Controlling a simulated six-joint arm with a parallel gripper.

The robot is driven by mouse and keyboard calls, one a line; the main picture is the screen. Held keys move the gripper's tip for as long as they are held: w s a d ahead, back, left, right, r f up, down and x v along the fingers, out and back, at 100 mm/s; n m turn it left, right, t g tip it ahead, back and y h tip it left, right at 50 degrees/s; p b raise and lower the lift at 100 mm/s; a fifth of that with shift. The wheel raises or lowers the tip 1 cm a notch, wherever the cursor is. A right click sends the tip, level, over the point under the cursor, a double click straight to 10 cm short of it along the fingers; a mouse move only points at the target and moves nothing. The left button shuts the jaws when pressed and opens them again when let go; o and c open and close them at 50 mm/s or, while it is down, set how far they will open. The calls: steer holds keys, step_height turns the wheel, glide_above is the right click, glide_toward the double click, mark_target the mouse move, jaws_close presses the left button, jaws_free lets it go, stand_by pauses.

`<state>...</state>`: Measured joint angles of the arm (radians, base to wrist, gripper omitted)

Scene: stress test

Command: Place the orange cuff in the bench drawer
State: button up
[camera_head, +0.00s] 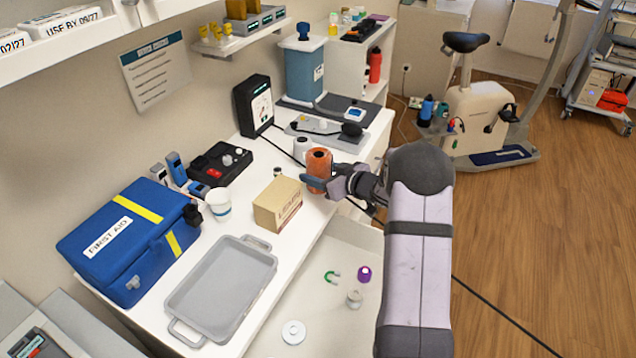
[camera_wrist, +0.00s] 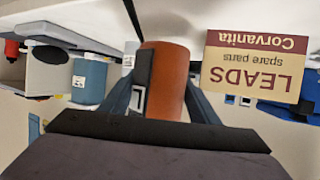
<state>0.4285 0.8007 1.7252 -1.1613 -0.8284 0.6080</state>
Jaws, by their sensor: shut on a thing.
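The orange cuff (camera_head: 319,166) is a rolled orange cylinder with a dark strip. My gripper (camera_head: 318,184) is shut on it near the bench's front edge, beside the cardboard box. In the wrist view the cuff (camera_wrist: 172,85) stands between the two fingers of my gripper (camera_wrist: 165,108). I cannot tell whether its base touches the bench top. The bench drawer (camera_head: 318,285) is pulled out below the bench front. It holds a green horseshoe-shaped piece (camera_head: 332,277), a purple item (camera_head: 364,273), a small beige item (camera_head: 354,298) and a white disc (camera_head: 293,332).
The LEADS box (camera_head: 277,204) stands just left of the cuff, and a white roll (camera_head: 301,149) stands behind it. A grey tray (camera_head: 222,290), a white cup (camera_head: 218,205) and a blue first aid bag (camera_head: 128,240) are farther left. The drawer's middle has bare floor.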

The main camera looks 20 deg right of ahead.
steer(key=shift+f, duration=1.8)
steer(key=shift+f, duration=0.15)
steer(key=o, duration=0.9)
steer(key=shift+r, duration=0.2)
steer(key=b+v, duration=0.1)
steer(key=v, duration=1.1)
